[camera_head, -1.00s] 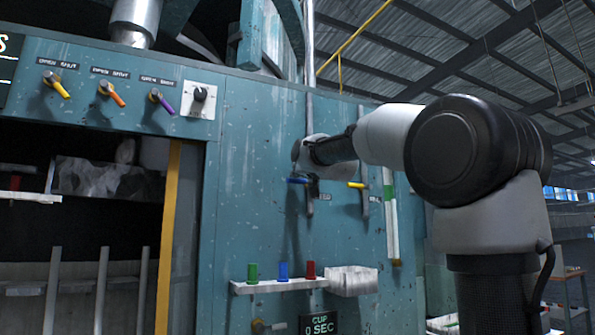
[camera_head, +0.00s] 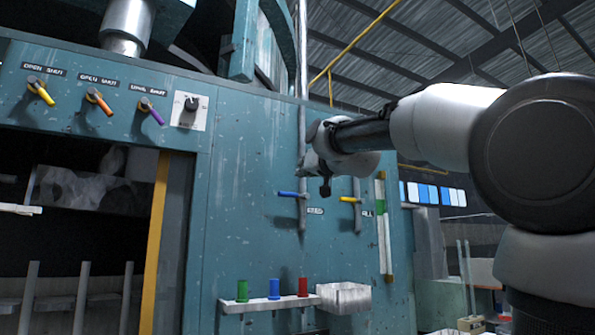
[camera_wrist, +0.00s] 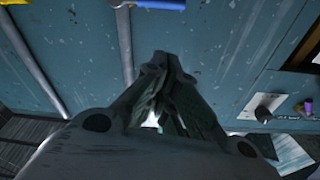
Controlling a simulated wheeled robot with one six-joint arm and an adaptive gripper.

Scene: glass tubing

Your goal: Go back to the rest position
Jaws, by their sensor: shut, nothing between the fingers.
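My arm reaches in from the right in the head view. My gripper (camera_head: 308,166) is at its end, in front of the teal panel (camera_head: 255,160), with its tips partly hard to make out. The wrist view shows the gripper (camera_wrist: 158,62) with its fingers drawn together and nothing held between them. A lever with a blue handle (camera_head: 290,194) is on the panel below the gripper, and a lever with a yellow handle (camera_head: 350,200) is right of it. The gripper looks apart from both handles.
Yellow, orange and purple handles and a black dial (camera_head: 191,104) are at the upper left. A ledge (camera_head: 262,306) carries green, blue and red pieces, with a whitish box (camera_head: 345,298) beside it. An opening with upright rods (camera_head: 80,298) is at lower left.

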